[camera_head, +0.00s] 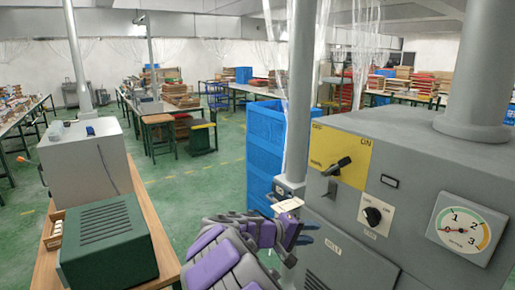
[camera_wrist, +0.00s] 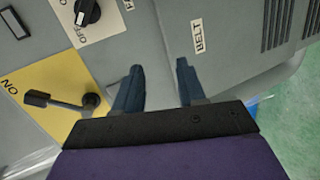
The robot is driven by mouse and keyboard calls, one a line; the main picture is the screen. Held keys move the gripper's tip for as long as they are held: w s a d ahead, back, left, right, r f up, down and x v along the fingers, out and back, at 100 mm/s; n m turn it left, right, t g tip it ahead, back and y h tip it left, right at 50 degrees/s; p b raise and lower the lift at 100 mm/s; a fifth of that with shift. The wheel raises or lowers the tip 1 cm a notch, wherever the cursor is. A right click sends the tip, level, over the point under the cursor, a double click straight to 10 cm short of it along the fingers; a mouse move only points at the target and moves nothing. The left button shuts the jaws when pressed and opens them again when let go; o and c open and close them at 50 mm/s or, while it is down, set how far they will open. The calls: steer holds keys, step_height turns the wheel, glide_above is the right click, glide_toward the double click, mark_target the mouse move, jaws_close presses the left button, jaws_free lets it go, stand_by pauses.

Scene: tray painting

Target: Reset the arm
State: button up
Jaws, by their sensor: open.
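My gripper (camera_head: 311,233) is at the lower middle of the head view, at the end of my purple and grey arm. It is in front of the grey machine (camera_head: 350,232). In the wrist view my gripper (camera_wrist: 158,85) shows two dark blue fingers spread apart with nothing between them. The machine's grey panel (camera_wrist: 225,70) lies beyond the fingertips. A lever switch on a yellow plate (camera_wrist: 60,75) is to the left of the fingers. It also shows in the head view as the lever switch (camera_head: 338,166), above my gripper. I cannot tell whether the fingers touch the panel.
The machine carries a black knob (camera_head: 373,216) and a round gauge (camera_head: 465,229). A wooden table at left holds a green box (camera_head: 108,240) and a grey box (camera_head: 85,165). Green floor (camera_head: 205,190) between them is clear.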

steer(key=s+d+m+g+y, duration=0.25)
steer(key=s+d, duration=0.25)
steer(key=s, duration=0.6)
steer(key=s+d+m+g+y, duration=0.2)
steer(key=s+d+g, duration=0.3)
steer(key=s, duration=0.6)
steer(key=s+a+f+y, duration=0.3)
steer(key=s+a+y, duration=0.1)
steer(key=s, duration=0.7)
steer(key=s+a+f+y, duration=0.3)
steer(key=s+a, duration=0.3)
steer(key=s, duration=0.5)
steer(key=shift+s+y, duration=0.3)
steer(key=shift+y, duration=0.25)
steer(key=shift+d+f, duration=0.1)
steer(key=shift+d, duration=0.05)
